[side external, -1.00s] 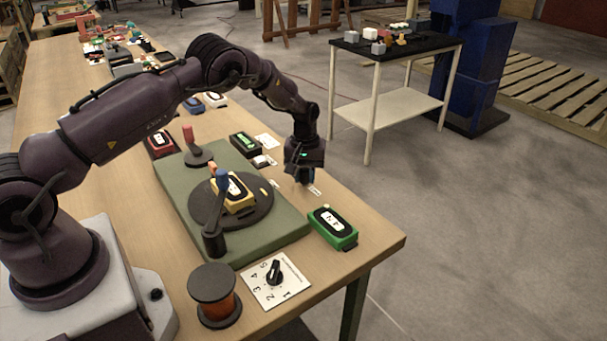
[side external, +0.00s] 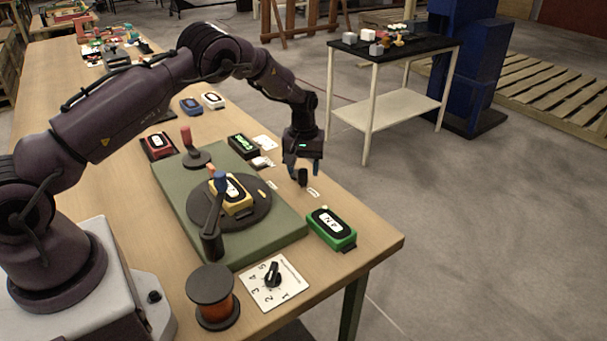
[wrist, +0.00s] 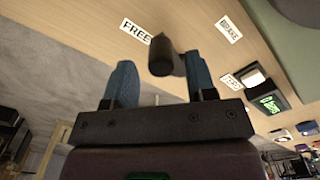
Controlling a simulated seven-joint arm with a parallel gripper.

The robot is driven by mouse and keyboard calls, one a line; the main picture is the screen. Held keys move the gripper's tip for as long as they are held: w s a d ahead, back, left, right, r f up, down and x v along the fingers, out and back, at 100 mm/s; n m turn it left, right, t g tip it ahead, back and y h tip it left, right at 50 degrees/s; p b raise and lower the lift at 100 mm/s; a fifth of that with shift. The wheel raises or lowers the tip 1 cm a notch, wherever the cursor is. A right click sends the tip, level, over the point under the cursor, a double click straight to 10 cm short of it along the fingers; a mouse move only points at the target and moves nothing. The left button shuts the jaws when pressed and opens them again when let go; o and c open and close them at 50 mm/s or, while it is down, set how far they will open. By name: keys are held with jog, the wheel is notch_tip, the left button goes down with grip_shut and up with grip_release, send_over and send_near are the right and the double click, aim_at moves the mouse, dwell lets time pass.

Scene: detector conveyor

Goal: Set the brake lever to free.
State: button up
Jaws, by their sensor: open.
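The brake lever shows as a dark upright rounded handle (wrist: 162,56) in the wrist view, close to the FREE label (wrist: 135,32). The BRAKE label (wrist: 229,27) lies farther right. My gripper (wrist: 160,64) is open, with one blue finger on each side of the handle; I cannot tell whether either finger touches it. In the side view my gripper (side external: 304,174) points down near the table's right edge, with the dark handle (side external: 302,178) between its fingers. The lever's base and pivot are hidden or too small to tell.
A green plate (side external: 264,246) carries a dark turntable with a yellow detector (side external: 236,203) and a blue-tipped lever (side external: 214,217). A green detector (side external: 331,229) sits near the table edge. A numbered dial (side external: 272,283) and a spool (side external: 212,297) stand in front.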

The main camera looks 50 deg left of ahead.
aim_at(304, 170)
notch_tip(304, 170, up, 10)
jog(key=shift+r, duration=0.15)
dwell(0.4)
jog(key=s+d+r+m+t, duration=0.2)
jog(key=s+r, duration=0.4)
jog(key=s, duration=0.4)
jog(key=s+d+r+m+t, duration=0.1)
jog(key=s+d+r+m, duration=0.3)
jog(key=s+d+r, duration=0.3)
jog(key=s+d+r+m+t, duration=0.2)
jog(key=s+r, duration=0.5)
jog(key=s, duration=0.7)
jog(key=d+m, duration=0.1)
jog(key=d, duration=0.1)
jog(key=shift+s+d+m+t, duration=0.3)
jog(key=shift+d, duration=0.1)
